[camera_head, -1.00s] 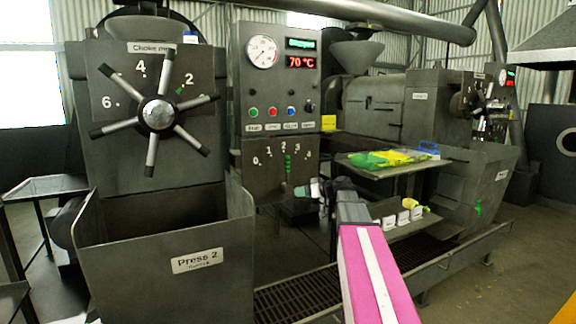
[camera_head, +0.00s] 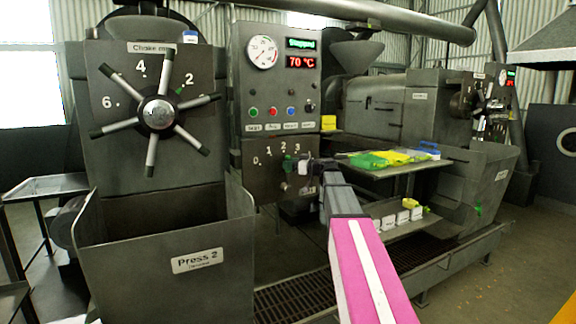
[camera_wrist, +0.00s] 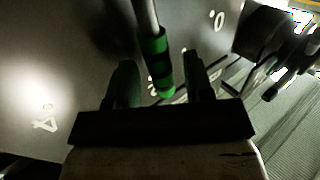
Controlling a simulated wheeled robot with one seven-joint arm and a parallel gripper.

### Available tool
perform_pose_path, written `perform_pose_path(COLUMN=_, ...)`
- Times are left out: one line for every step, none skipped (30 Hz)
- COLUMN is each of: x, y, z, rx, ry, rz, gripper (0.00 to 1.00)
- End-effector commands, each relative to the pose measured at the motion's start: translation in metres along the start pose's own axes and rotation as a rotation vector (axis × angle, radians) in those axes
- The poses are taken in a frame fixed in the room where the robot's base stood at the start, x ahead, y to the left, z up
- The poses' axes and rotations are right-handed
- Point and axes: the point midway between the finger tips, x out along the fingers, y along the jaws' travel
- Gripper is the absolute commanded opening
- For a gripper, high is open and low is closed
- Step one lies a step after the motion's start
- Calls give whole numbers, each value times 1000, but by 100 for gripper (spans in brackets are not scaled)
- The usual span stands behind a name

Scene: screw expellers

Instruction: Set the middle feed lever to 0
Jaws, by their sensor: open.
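The middle feed lever shows in the head view with its green grip (camera_head: 288,163) upright, just below the 2 of the scale plate (camera_head: 262,181). The 0 is at the scale's left end; the 4 is hidden behind my arm. In the wrist view the metal rod and green banded grip (camera_wrist: 157,65) come down between my fingers. My gripper (camera_wrist: 160,82) is open, one finger on each side of the grip, with gaps visible. In the head view my gripper (camera_head: 304,172) is at the lever's right and partly blurred into the panel.
Above the scale is a control panel with a gauge (camera_head: 262,52), a 70 °C display (camera_head: 300,62) and buttons. A choke wheel (camera_head: 158,115) stands at the left. A shelf with green and yellow items (camera_head: 385,159) lies right of my arm.

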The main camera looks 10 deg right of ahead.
Motion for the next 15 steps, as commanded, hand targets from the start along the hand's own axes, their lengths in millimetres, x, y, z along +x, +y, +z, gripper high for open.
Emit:
perform_pose_path(x=6, y=0, z=0, rx=0, ry=0, rz=-1, gripper=48)
perform_pose_path(x=8, y=0, z=0, rx=0, ry=0, rz=-1, gripper=48)
perform_pose_path(x=10, y=0, z=0, rx=0, ry=0, rz=-1, gripper=48)
perform_pose_path(x=11, y=0, z=0, rx=0, ry=0, rz=-1, gripper=48)
perform_pose_path(x=12, y=0, z=0, rx=0, ry=0, rz=-1, gripper=48)
perform_pose_path(x=13, y=0, z=0, rx=0, ry=0, rz=-1, gripper=48)
perform_pose_path(x=13, y=0, z=0, rx=0, ry=0, rz=-1, gripper=48)
perform_pose_path(x=13, y=0, z=0, rx=0, ry=0, rz=0, gripper=48)
perform_pose_path(x=13, y=0, z=0, rx=0, ry=0, rz=0, gripper=48)
perform_pose_path(x=13, y=0, z=0, rx=0, ry=0, rz=0, gripper=48)
perform_pose_path(x=13, y=0, z=0, rx=0, ry=0, rz=0, gripper=48)
perform_pose_path(x=13, y=0, z=0, rx=0, ry=0, rz=0, gripper=48)
perform_pose_path(x=13, y=0, z=0, rx=0, ry=0, rz=0, gripper=48)
perform_pose_path(x=13, y=0, z=0, rx=0, ry=0, rz=0, gripper=48)
perform_pose_path(x=13, y=0, z=0, rx=0, ry=0, rz=0, gripper=35)
